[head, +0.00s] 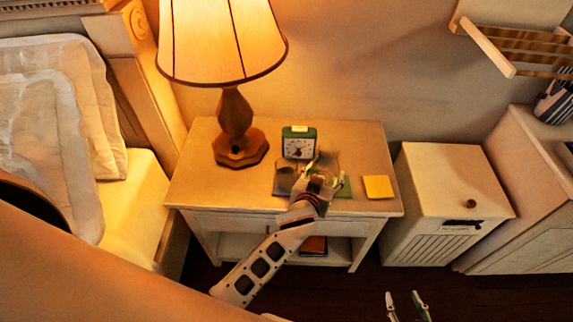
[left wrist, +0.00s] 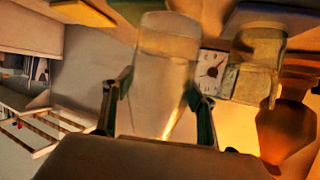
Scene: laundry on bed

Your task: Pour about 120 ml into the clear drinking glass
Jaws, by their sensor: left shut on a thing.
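My left gripper (head: 325,174) is over the nightstand top, in front of the clock. In the left wrist view its two fingers (left wrist: 155,103) are shut on a clear see-through vessel (left wrist: 163,75), with a cloudy band near its far end. A second clear glass-like vessel (left wrist: 252,75) stands beside the clock in that view. In the head view it shows faintly (head: 286,178), just left of my gripper. I cannot tell which vessel is the drinking glass, nor the liquid level in either. My right gripper (head: 406,302) is at the bottom edge, fingers apart and empty.
The nightstand (head: 200,185) carries a lit lamp (head: 235,125) at left, a green clock (head: 299,143) behind my gripper and a yellow pad (head: 378,187) at right. A white cabinet (head: 445,185) stands to the right. The bed (head: 140,200) is at left.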

